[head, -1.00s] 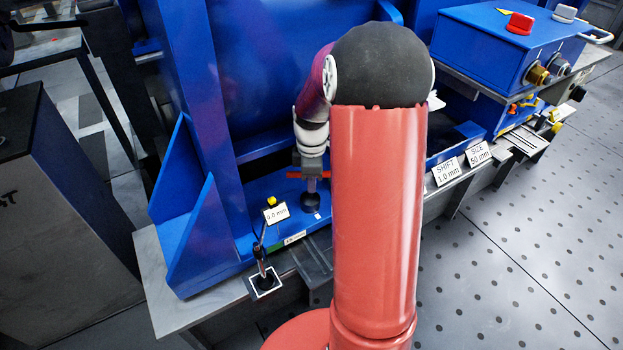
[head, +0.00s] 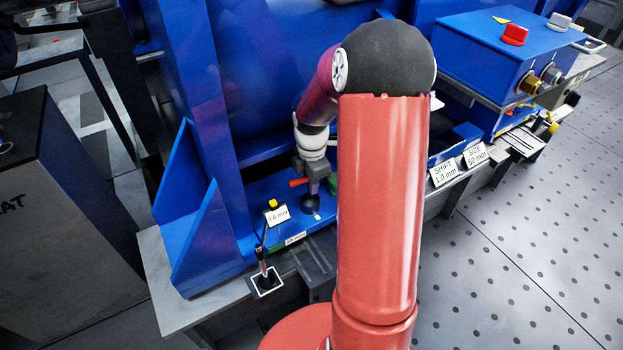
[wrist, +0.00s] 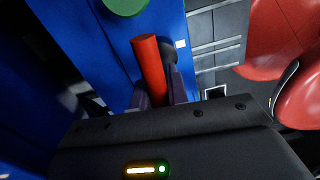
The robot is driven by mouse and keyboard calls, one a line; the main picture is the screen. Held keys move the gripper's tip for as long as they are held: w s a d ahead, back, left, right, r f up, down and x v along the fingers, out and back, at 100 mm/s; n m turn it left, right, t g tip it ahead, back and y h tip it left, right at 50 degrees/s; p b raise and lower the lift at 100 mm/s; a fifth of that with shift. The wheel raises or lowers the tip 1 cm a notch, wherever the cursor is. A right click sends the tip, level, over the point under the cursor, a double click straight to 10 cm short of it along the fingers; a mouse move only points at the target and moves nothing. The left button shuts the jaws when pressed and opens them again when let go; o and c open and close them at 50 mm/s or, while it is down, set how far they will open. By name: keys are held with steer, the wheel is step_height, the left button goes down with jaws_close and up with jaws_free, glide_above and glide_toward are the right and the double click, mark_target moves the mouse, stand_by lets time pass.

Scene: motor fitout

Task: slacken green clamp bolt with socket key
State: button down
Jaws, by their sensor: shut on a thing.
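My gripper (head: 314,184) points down over the blue base foot, left of my red arm link. It is shut on the red bar handle (head: 298,183) of what looks like the socket key. In the wrist view, the red handle (wrist: 150,68) sticks out from between the fingers. A dark round part (head: 311,204) sits directly below the gripper on the blue foot; whether the key's socket is seated on a bolt there cannot be told. A green round part (wrist: 125,5) lies beyond the handle in the wrist view, partly cut off. Some green (head: 333,186) shows right of the gripper.
A gauge with a "0.0 mm" card (head: 278,214) stands left of the gripper on a small base (head: 266,281). Tall blue plates (head: 205,235) rise at left. "SHIFT 1.0 mm" (head: 443,172) and "SIZE 50 mm" (head: 475,155) signs stand right, before a blue box (head: 510,65).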

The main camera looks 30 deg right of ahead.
stand_by(0.3)
steer(key=shift+r+n+p, duration=0.15)
steer(key=shift+n+p, duration=0.7)
steer(key=shift+n, duration=0.15)
steer(key=shift+w+n, duration=0.1)
steer(key=shift+n, duration=0.3)
steer(key=n, duration=0.2)
steer(key=shift+n, duration=0.4)
steer(key=shift+m, duration=0.3)
